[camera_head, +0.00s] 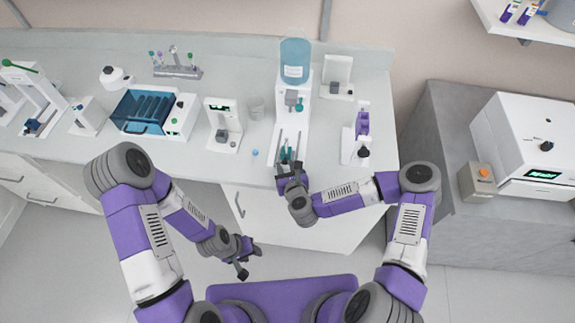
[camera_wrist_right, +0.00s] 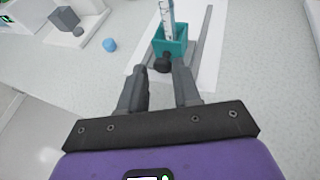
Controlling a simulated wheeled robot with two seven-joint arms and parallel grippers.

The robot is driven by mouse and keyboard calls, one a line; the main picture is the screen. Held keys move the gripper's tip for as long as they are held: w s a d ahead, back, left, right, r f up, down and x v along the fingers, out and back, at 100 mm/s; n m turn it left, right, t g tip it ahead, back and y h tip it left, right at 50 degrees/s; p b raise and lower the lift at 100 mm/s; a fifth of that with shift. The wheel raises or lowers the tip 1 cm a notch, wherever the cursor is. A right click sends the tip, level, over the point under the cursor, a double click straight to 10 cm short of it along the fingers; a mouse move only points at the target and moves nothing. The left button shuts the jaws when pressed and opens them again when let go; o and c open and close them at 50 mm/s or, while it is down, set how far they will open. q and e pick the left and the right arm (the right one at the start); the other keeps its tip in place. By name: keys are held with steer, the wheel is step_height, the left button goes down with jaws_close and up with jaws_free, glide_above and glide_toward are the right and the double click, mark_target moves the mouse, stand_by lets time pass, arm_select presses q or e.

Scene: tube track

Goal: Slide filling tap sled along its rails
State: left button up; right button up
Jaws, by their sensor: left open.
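The filling tap stand has a big blue bottle (camera_head: 295,62) on top and a grey tap block (camera_head: 292,97) below it. Grey rails (camera_head: 299,143) run from the stand toward the bench's front edge. The teal sled (camera_wrist_right: 178,45) sits near the front end of the rails, holding a clear upright tube (camera_wrist_right: 168,17). A dark round knob (camera_wrist_right: 162,64) is on the sled's near face. My right gripper (camera_wrist_right: 160,72) is open, its fingers to either side of the knob with gaps showing. My left gripper (camera_head: 242,271) is open and empty, low in front of the cabinets.
A white stand with a purple part (camera_head: 361,124) is to the right. The front bench strip is mostly clear.

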steer(key=shift+r, duration=0.1)
steer(key=v, duration=0.7)
steer(key=shift+s, duration=0.35)
stand_by(0.4)
